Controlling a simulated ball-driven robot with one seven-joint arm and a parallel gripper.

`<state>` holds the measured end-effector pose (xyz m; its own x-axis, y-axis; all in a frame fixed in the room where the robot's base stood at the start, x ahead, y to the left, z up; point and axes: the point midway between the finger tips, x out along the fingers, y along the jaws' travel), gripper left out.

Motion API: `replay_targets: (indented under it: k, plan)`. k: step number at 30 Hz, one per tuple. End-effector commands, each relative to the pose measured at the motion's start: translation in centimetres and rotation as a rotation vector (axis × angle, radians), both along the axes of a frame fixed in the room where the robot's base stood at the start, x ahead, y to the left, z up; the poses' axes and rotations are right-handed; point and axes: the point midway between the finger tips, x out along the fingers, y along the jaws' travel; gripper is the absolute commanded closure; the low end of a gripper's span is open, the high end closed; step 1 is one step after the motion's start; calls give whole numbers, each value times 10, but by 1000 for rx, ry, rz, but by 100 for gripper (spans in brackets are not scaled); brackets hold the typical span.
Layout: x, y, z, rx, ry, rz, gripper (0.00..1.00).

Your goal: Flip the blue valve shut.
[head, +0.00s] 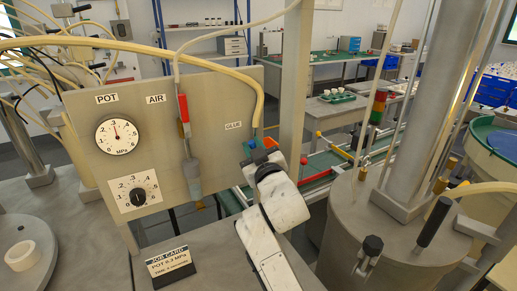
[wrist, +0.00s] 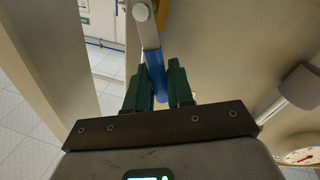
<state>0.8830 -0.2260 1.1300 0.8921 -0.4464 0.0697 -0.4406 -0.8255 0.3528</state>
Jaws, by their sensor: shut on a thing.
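The blue valve handle (wrist: 157,80) shows in the wrist view at the end of a short silver lever, beside the yellow glue hose. My gripper (wrist: 158,88) has its two green fingers on either side of the handle and is shut on it. In the head view my gripper (head: 262,147) is at the right edge of the panel, just below the GLUE label (head: 233,125). There it covers most of the valve, so I cannot tell the lever's exact angle.
The upright panel (head: 213,95) carries a round gauge (head: 117,135), a dial (head: 138,194) and a red valve handle (head: 183,108) under AIR. A job card (head: 170,262) stands on the bench in front. A grey post (head: 293,80) rises close behind my gripper, and a large cylinder vessel (head: 350,235) stands to the right.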

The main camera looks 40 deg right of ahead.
Motion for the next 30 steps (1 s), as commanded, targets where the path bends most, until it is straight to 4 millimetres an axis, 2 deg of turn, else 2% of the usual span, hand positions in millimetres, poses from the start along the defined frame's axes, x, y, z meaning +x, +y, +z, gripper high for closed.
replay_targets:
  k: [15, 30]
  plan:
    - [8, 26, -19, -473, 136, 2, 100]
    - [11, 39, -44, -911, 263, 4, 100]
